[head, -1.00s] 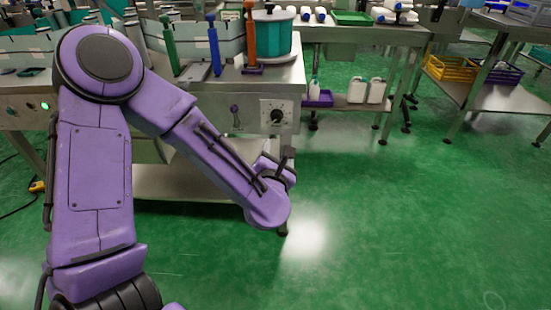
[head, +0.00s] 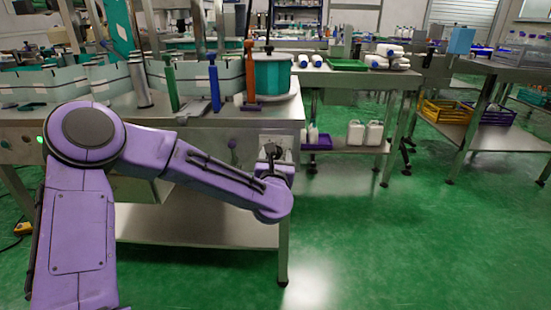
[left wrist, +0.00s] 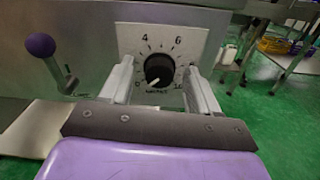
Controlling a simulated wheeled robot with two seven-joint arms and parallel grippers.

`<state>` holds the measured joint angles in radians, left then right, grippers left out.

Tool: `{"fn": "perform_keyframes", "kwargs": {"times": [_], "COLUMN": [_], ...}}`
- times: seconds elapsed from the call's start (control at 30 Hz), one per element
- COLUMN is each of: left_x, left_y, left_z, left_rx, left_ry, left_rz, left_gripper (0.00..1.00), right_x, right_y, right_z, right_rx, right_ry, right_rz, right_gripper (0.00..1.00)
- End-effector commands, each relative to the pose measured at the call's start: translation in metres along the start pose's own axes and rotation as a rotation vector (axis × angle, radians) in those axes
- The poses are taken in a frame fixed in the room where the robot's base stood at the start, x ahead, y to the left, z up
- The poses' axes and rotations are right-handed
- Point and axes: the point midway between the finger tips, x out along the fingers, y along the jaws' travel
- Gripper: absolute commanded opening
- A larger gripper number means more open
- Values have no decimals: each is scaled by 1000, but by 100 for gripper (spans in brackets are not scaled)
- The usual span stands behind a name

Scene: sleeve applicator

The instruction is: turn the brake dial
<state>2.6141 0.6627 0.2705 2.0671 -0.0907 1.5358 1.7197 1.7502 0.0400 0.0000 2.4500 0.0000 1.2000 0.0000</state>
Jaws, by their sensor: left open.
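The brake dial (left wrist: 159,69) is a round black knob with a white pointer mark aimed to the lower left, near the 0. It sits on a white scale plate (left wrist: 185,40) on the metal cabinet front. In the head view the plate (head: 283,139) is partly hidden behind my left gripper (head: 272,153), and I cannot make out the knob there. In the left wrist view my left gripper (left wrist: 160,68) is open, with one pale finger on each side of the knob. I cannot tell whether the fingers touch it. My right gripper is not in view.
A lever with a purple ball (left wrist: 40,45) stands left of the dial. On the bench top above are a blue post (head: 214,85), a green post (head: 171,85), an orange post (head: 250,70) and a teal drum (head: 272,75). The green floor (head: 400,250) to the right is clear.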

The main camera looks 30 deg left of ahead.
Motion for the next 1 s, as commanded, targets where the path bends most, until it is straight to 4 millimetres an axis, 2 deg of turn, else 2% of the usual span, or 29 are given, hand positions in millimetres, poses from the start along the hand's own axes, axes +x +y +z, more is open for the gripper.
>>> {"fn": "perform_keyframes", "kwargs": {"times": [0.1, 0.13, 0.3, 0.67, 1.0], "left_x": [0, 0, 0, 0, 0], "left_y": [0, 0, 0, 0, -1], "left_z": [0, 0, 0, 0, 2], "left_rx": [0, 0, 0, 46, 281], "left_ry": [0, 0, 0, 1, 1], "left_rz": [0, 0, 0, 1, 2], "left_gripper": [61, 58, 4, 5, 5], "right_x": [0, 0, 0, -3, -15], "right_y": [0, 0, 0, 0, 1], "right_z": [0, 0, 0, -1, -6], "right_rx": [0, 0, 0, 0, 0], "right_ry": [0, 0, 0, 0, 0], "right_rz": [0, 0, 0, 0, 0], "right_gripper": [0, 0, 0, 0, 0]}}
